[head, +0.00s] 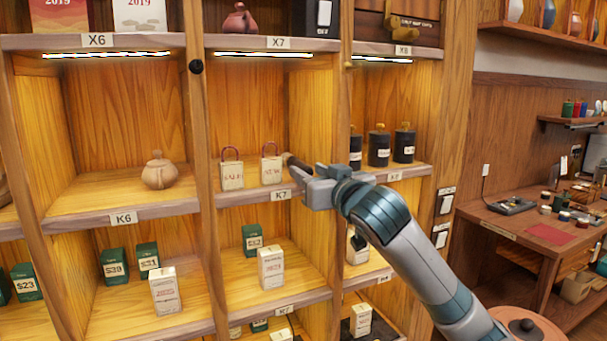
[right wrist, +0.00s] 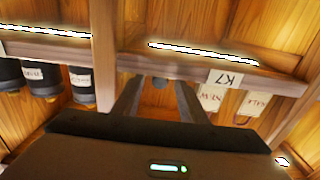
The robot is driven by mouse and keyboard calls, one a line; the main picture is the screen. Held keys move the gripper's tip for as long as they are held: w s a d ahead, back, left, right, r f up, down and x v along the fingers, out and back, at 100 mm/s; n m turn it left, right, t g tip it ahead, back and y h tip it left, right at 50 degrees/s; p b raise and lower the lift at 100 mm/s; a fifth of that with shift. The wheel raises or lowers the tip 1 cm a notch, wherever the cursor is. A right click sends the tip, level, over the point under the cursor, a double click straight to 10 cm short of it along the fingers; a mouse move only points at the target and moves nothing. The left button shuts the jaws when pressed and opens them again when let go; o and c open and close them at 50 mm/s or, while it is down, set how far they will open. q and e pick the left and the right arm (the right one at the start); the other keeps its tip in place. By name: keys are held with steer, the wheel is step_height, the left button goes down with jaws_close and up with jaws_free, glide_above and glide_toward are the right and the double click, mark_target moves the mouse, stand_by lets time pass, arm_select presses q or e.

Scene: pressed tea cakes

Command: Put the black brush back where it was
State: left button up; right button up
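My left gripper is not in view.
A second bag (head: 231,175) stands left of the NEW bag. Dark jars (head: 379,148) stand on the K8 shelf past a wooden divider. A clay teapot (head: 159,172) sits on the K6 shelf. A black knob (head: 196,66) is on the divider. Boxes fill the lower shelves.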

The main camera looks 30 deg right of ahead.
steer(key=s+b, duration=0.1)
steer(key=s, duration=0.6)
steer(key=shift+a, duration=0.2)
steer(key=shift+d, duration=0.1)
